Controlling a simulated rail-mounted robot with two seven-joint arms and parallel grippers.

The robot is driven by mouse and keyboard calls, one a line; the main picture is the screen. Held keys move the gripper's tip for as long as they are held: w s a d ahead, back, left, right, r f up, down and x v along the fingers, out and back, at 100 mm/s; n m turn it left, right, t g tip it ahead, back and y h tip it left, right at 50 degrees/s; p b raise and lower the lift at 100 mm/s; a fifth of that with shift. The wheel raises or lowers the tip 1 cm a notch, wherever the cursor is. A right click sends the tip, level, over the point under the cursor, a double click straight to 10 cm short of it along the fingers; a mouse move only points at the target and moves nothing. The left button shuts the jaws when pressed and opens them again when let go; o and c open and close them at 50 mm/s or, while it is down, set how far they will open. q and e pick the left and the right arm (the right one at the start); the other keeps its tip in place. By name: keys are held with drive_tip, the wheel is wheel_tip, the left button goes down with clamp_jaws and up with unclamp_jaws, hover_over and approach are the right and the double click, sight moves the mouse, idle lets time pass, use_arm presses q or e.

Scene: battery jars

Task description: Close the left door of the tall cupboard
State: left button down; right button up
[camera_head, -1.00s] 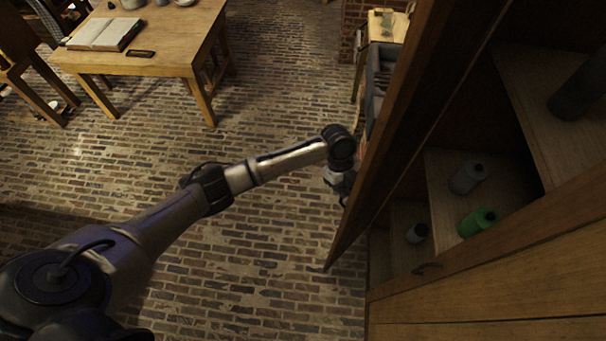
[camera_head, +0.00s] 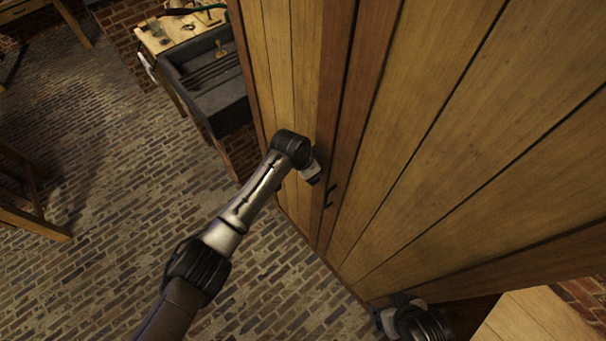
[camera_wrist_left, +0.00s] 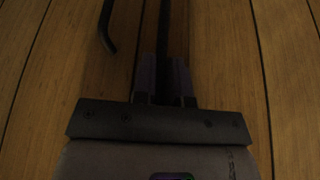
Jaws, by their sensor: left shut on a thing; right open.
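The tall cupboard's left door (camera_head: 287,70) is in the head view, its face in line with the right door (camera_head: 450,130). No shelf or inside shows between them. Dark handles (camera_head: 329,197) sit near the seam. My left gripper (camera_head: 317,178) is at the left door's face, beside the handles. In the left wrist view its fingers (camera_wrist_left: 164,80) are shut on a dark upright bar (camera_wrist_left: 165,30), seemingly a door handle. Another dark handle (camera_wrist_left: 107,28) with a bent end is to its left. My right gripper (camera_head: 403,303) is open and empty near the right door's lower edge.
A dark stone sink (camera_head: 210,85) and a wooden worktop (camera_head: 180,30) stand left of the cupboard. A wooden table or stool (camera_head: 35,220) is at the far left. The brick floor (camera_head: 110,200) between is clear. A pale wooden surface (camera_head: 535,318) is at lower right.

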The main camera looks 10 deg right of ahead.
use_arm(q)
drive_tip(key=shift+w+d+r, duration=0.1)
drive_tip(key=shift+d, duration=0.3)
drive_tip(key=shift+f, duration=0.2)
drive_tip(key=c, duration=1.6)
unclamp_jaws()
drive_tip(key=shift+o, duration=0.8)
drive_tip(key=shift+d, duration=0.15)
drive_tip(key=shift+o, duration=1.3)
